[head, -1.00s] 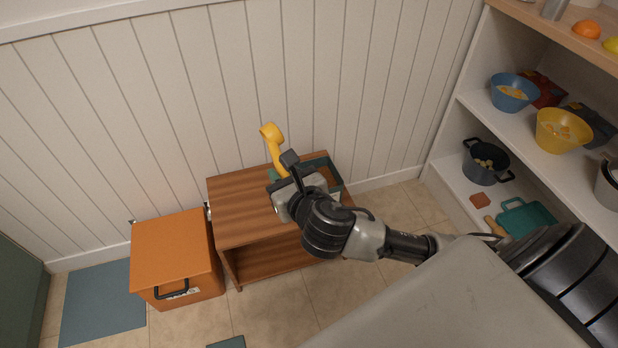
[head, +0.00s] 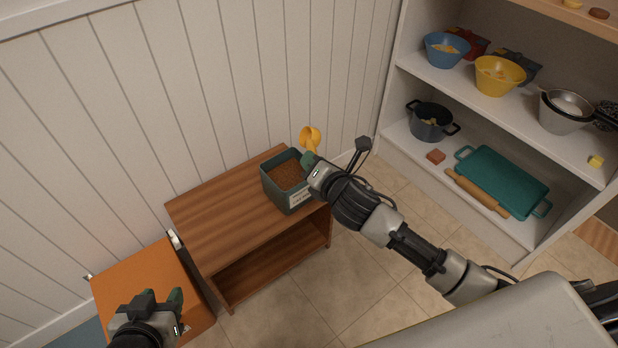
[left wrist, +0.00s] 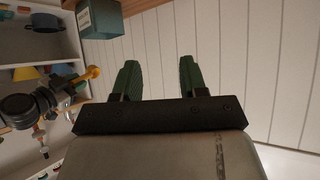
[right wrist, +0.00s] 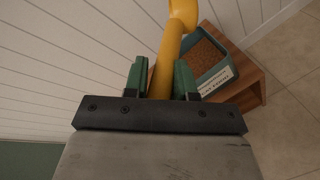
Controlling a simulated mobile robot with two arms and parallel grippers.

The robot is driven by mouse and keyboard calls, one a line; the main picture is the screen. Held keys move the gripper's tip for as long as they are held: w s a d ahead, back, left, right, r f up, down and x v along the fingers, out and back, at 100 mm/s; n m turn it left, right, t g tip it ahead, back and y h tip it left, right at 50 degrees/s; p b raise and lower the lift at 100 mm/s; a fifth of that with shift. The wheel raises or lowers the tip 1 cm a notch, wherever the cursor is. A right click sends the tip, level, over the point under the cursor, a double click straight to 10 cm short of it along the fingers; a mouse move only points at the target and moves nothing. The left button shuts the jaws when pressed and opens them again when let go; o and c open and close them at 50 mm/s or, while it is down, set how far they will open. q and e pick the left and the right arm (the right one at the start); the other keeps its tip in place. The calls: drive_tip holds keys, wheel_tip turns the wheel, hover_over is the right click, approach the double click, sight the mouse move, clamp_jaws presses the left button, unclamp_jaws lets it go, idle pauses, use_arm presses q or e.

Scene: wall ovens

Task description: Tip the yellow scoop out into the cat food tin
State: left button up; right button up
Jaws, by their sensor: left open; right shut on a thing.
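The cat food tin (head: 292,197) is a dark green square box with a white label, open at the top and holding brown kibble. It stands on the right part of a low wooden cabinet and shows in the right wrist view (right wrist: 216,82). My right gripper (head: 313,163) is shut on the handle of the yellow scoop (head: 310,138), which it holds up just beside and above the tin's right back side. In the right wrist view the handle (right wrist: 167,62) runs between the fingers; the bowl's contents are hidden. My left gripper (head: 160,302) is open and empty at the lower left.
The wooden cabinet (head: 215,212) has free top to the left of the tin. An orange box (head: 135,280) stands on its left, under my left gripper. A white shelf (head: 400,140) with bowls, a pot and a teal tray (head: 502,180) is at the right.

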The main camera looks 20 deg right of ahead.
use_arm(q)
drive_tip(key=w+d+r+t+h+b, duration=0.2)
drive_tip(key=d+r+t+h+b, duration=0.1)
drive_tip(key=r+t, duration=0.8)
drive_tip(key=shift+r+m+t+h+b, duration=0.3)
drive_tip(key=shift+r+t+h+b, duration=0.15)
drive_tip(key=shift+r+b, duration=0.55)
use_arm(e)
drive_tip(key=shift+w+d+f+m+t+y, duration=0.1)
drive_tip(key=shift+w+f+m+t+y, duration=0.3)
drive_tip(key=shift+m, duration=1.2)
drive_tip(key=shift+w+a+f+m+t+y, duration=0.15)
drive_tip(key=shift+w+f+m+y, duration=0.6)
drive_tip(key=shift+m, duration=0.85)
drive_tip(key=shift+w+d+f+m+t+y, duration=0.2)
drive_tip(key=shift+w+f+m, duration=0.45)
drive_tip(key=shift+m, duration=0.95)
use_arm(q)
drive_tip(key=shift+r, duration=0.1)
use_arm(e)
drive_tip(key=shift+w+r, duration=0.15)
drive_tip(key=shift+r, duration=0.05)
